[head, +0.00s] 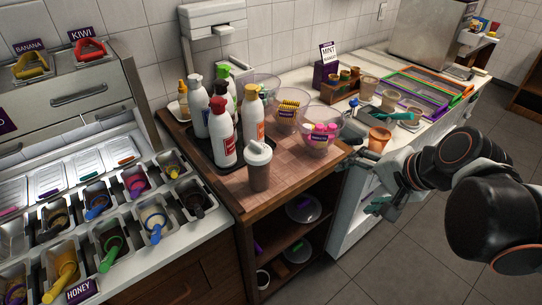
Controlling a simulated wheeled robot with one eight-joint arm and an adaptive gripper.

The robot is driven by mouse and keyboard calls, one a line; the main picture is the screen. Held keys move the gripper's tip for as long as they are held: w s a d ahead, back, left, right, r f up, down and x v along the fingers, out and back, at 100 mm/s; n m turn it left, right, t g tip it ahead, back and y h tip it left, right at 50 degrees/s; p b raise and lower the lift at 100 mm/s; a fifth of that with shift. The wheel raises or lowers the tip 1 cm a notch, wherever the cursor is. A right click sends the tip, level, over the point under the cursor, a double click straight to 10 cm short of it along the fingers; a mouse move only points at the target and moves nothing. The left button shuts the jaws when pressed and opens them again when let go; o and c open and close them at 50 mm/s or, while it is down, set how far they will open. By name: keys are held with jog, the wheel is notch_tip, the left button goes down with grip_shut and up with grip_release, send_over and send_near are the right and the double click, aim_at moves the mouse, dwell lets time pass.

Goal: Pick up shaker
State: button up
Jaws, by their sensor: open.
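The shaker, a grey-brown cup with a white lid (258,168), stands upright near the front edge of the brown tiled counter (292,180). My gripper (369,182) is in the head view to the right of the shaker, beyond the counter's right end. It is open and empty, with its fingers pointing left toward the counter. A clear gap lies between my gripper and the shaker. Nothing covers the shaker.
Several sauce bottles (222,133) stand on a dark tray just behind the shaker. Clear bowls (322,143) stand to its right. A topping station with bins and scoops (112,245) is at left. Counter around the shaker's right is free. Open shelves (295,245) lie below.

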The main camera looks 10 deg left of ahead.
jog(key=w+a+f+m+g+y+b, duration=0.1)
jog(key=w+a+f+m+y+b, duration=0.2)
jog(key=w+a+f+m+y, duration=0.5)
jog(key=m+g+y+b, duration=0.2)
jog(key=m+y, duration=0.3)
send_near(269, 170)
jog(key=a, duration=0.2)
jog(key=w+a+b, duration=0.1)
jog(key=a, duration=0.5)
jog(key=shift+w+a+b, duration=0.15)
jog(key=shift+b, duration=0.25)
jog(key=a, duration=0.1)
jog(key=a+b, duration=0.1)
jog(key=a, duration=0.1)
jog(key=w+a+b, duration=0.1)
jog(key=a, duration=0.1)
jog(key=shift+f, duration=0.25)
jog(key=c, duration=1.4)
jog(key=shift+r, duration=0.1)
